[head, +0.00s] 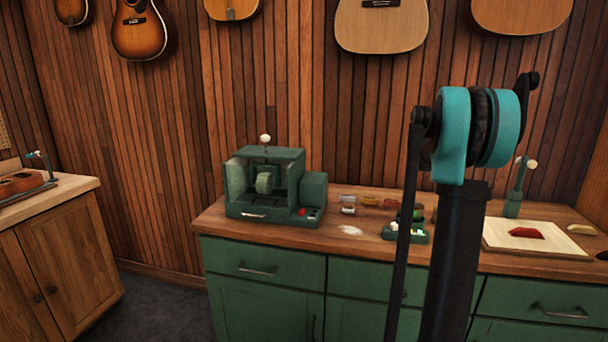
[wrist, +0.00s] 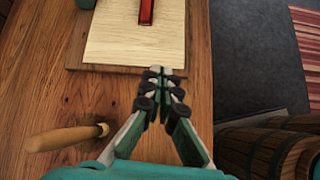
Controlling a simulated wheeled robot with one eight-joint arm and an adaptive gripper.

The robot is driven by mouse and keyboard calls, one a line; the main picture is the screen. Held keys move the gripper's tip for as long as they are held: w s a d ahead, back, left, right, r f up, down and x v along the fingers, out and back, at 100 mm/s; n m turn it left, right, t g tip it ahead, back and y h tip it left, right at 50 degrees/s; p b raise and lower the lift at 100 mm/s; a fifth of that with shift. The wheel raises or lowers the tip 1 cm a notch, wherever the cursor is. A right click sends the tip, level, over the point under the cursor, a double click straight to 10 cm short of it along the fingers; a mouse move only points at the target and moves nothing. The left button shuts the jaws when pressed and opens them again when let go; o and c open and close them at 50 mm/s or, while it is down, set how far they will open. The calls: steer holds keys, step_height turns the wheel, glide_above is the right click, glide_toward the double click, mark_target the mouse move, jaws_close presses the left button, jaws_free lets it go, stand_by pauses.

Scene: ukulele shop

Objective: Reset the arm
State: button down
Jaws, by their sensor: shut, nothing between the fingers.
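In the wrist view my gripper (wrist: 161,72) is shut, with its fingertips together and nothing between them. Its tips show over the near edge of a pale board (wrist: 115,40) on the wooden counter. My gripper is not visible in the head view, where my arm column stands in front of the counter at the right. How high the tips are above the board I cannot tell.
A red piece (head: 526,233) lies on the pale board (head: 550,246). A green machine (head: 262,184) stands on the counter (head: 335,240). A wooden-handled tool (wrist: 62,138) lies left of my gripper. Barrels (wrist: 262,150) stand beyond the counter edge.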

steer(key=s+a+f+m+t+y, duration=0.2)
steer(key=s+a+f, duration=0.5)
steer(key=a, duration=0.4)
steer(key=s+a+f+m+t+y, duration=0.2)
steer(key=s+a+f+m+y, duration=0.2)
steer(key=s+a+f+m, duration=0.3)
steer(key=s+a+f+m+t+y, duration=0.2)
steer(key=s+a+f+m, duration=0.2)
steer(key=s+a+f, duration=0.3)
steer(key=s+a, duration=0.5)
steer(key=a, duration=0.5)
steer(key=shift+m+y, duration=0.4)
